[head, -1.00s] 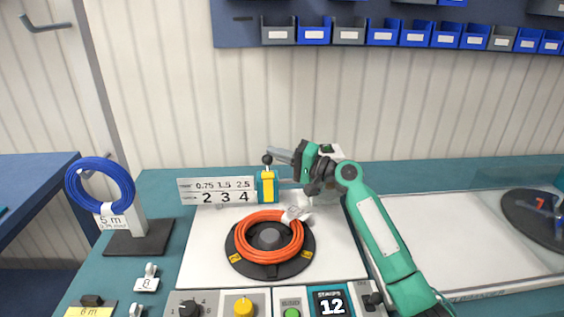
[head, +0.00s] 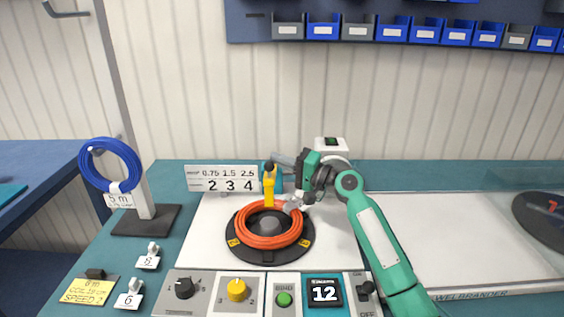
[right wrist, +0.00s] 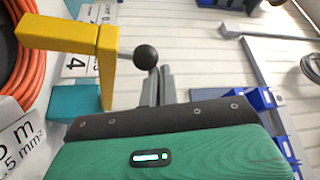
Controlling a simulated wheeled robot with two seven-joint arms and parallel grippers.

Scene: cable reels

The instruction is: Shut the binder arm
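The yellow binder arm (head: 268,188) with its black ball knob (head: 268,167) stands at the back edge of the orange cable coil (head: 265,241). Its lower end reaches the coil's rear. In the right wrist view the yellow arm (right wrist: 62,36) extends left towards the orange coil (right wrist: 20,62), and the ball knob (right wrist: 146,56) is beside my fingertips. My right gripper (head: 280,158) is just behind and right of the knob. Its grey fingers (right wrist: 160,78) lie close together with nothing visible between them. Whether they touch the knob is unclear. My left gripper is out of view.
A control panel with a yellow knob (head: 237,289) and a green button (head: 284,299) is in front. A number plate (head: 222,178) stands left of the binder. A blue coil (head: 110,162) hangs on a stand at left. A white tray (head: 450,235) lies right.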

